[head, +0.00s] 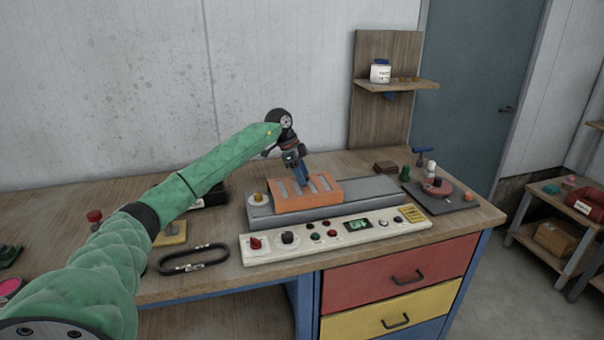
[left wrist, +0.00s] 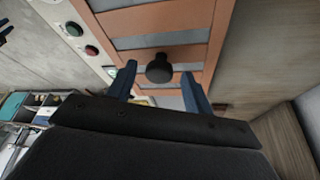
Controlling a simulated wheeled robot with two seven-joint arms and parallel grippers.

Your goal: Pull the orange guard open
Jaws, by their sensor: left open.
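The orange guard (head: 308,203) lies over the left part of the grey machine bed, a frame with slot-like openings. In the left wrist view the guard (left wrist: 221,35) fills the upper middle, with grey panes between its bars and a round black knob (left wrist: 159,68) on it. My left gripper (head: 301,181) points down at the guard from above. In the left wrist view its open blue fingers (left wrist: 158,75) stand on either side of the knob; I cannot tell whether they touch it. The knob is hidden by the gripper in the head view. My right gripper is out of view.
A pale control panel (head: 335,236) with buttons and a small screen lies in front of the machine. A black oblong ring (head: 194,259) is to its left. A dark plate (head: 458,201) with a red round part is at the right. Coloured drawers (head: 400,277) are below.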

